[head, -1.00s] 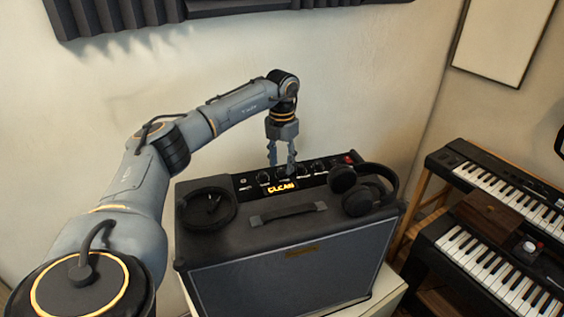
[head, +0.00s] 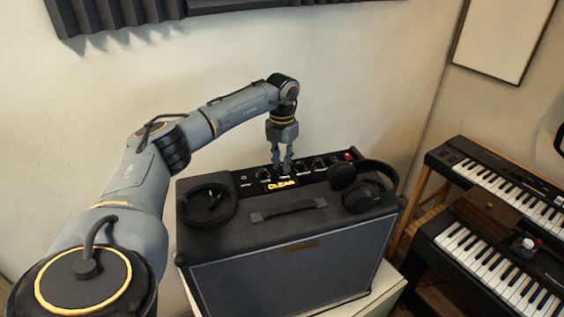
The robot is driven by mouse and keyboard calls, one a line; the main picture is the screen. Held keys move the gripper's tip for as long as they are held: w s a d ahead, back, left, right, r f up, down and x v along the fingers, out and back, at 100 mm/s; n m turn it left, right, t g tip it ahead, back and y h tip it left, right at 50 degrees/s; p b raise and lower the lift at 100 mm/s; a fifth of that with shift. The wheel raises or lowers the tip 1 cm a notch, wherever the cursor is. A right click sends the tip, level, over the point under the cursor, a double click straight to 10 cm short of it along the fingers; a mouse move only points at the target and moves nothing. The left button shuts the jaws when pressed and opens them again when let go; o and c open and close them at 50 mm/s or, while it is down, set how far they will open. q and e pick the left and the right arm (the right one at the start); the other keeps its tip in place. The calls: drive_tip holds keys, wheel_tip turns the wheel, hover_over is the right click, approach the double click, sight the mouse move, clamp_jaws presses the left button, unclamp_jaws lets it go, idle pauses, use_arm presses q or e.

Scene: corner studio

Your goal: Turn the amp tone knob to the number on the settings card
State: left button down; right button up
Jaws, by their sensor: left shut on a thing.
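The amp (head: 285,268) stands on a pale stand, its control panel (head: 245,181) running along the back of its top. The knob's number marks are too small to read. I cannot make out a settings card. My right gripper is not in view.
A coiled black cable (head: 207,205) lies on the amp's top left, headphones (head: 362,187) on its top right, and a carry handle (head: 288,209) between them. Two keyboards (head: 500,245) stand at the right. The wall is close behind the amp.

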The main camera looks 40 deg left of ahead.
use_arm(q)
drive_tip(key=n+p, duration=0.1)
drive_tip(key=n, duration=0.2)
drive_tip(key=shift+r+n, duration=0.1)
drive_tip(key=shift+n, duration=0.3)
drive_tip(key=n+p, duration=0.1)
drive_tip(key=n, duration=0.3)
drive_tip(key=shift+n, duration=0.3)
drive_tip(key=n+p, duration=0.1)
drive_tip(key=n, duration=0.3)
drive_tip(key=shift+n+p, duration=0.7)
drive_tip(key=shift+n, duration=1.2)
drive_tip(key=c, duration=1.2)
unclamp_jaws()
